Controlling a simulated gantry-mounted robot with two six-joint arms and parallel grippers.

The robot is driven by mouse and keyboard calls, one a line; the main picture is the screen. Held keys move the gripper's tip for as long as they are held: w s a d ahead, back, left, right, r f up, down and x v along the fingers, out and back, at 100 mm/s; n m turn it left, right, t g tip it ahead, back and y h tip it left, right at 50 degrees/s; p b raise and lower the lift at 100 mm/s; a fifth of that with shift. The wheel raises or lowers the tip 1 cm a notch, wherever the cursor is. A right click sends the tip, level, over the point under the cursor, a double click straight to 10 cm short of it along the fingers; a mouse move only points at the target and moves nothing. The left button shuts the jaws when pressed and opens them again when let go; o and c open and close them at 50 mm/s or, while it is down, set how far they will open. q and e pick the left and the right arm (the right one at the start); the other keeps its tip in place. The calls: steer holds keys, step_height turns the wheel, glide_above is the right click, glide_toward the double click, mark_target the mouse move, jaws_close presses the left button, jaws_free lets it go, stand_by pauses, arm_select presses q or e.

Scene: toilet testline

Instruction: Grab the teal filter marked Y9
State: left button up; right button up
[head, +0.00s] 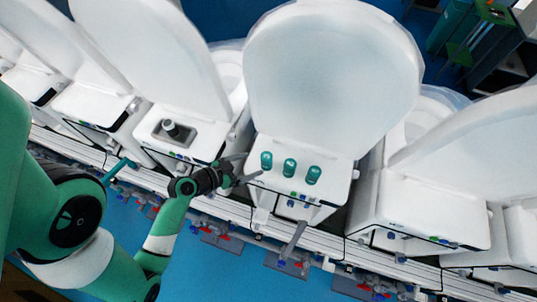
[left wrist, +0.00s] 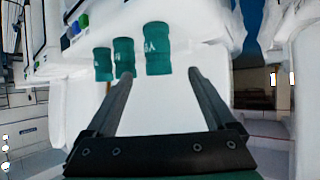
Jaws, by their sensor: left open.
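Three teal filters stand in a row on the white deck of the middle toilet: the left one (head: 266,160), the middle one (head: 290,167) and the right one (head: 313,175). In the left wrist view the nearest filter (left wrist: 157,48) carries a white mark that seems to begin with Y; its second character is unclear. The other two (left wrist: 123,57) (left wrist: 103,64) stand beyond it, their marks too small to read. My left gripper (head: 245,168) is open and empty, just left of the row. Its fingertips (left wrist: 158,71) point toward the nearest filter, apart from it. My right gripper is not in view.
The raised white lid (head: 335,75) stands behind the filters. A neighbouring toilet at left carries a grey cylinder (head: 170,128) on its deck. Another toilet (head: 430,205) stands at right. A pale conveyor rail (head: 230,208) runs along the front, with blue floor beyond.

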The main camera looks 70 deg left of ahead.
mark_target(262, 161)
arm_select(q)
steer(key=x, duration=0.5)
steer(key=shift+w+f+p, duration=0.15)
steer(key=shift+w+p, duration=0.2)
steer(key=shift+w, duration=0.05)
steer(key=shift+w+a+f, duration=0.1)
steer(key=shift+w+f, duration=0.05)
steer(key=shift+w, duration=0.25)
steer(key=x, duration=0.4)
steer(key=shift+w+p, duration=0.2)
steer(key=shift+p, duration=0.15)
jaws_close()
